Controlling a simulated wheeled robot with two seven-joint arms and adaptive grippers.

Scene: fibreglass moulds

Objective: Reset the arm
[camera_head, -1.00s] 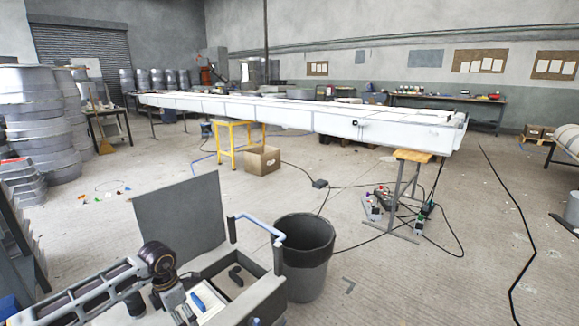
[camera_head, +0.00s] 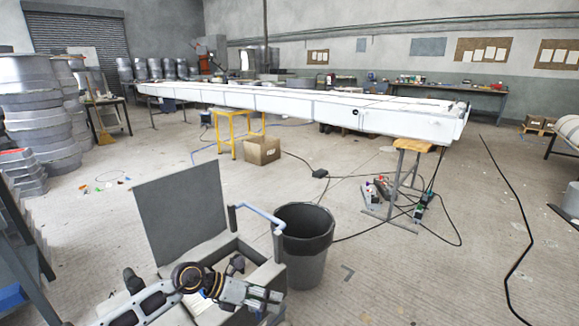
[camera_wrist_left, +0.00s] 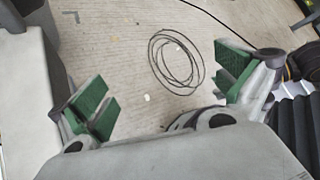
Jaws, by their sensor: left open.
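My left arm comes in from the lower left in the head view. My left gripper (camera_head: 264,298) is at the right front part of the grey cart's box (camera_head: 268,272). In the left wrist view my left gripper (camera_wrist_left: 160,95) is open, its two green-padded fingers wide apart with nothing between them. Beyond the fingers a coil of black cable (camera_wrist_left: 175,62) lies on the concrete floor. My right gripper is not in the head view.
A dark bin (camera_head: 304,245) stands just right of the cart, near my left gripper. The cart's grey upright panel (camera_head: 180,210) stands behind the arm. A long white mould (camera_head: 300,104) spans the back. Cables lie on the floor at right.

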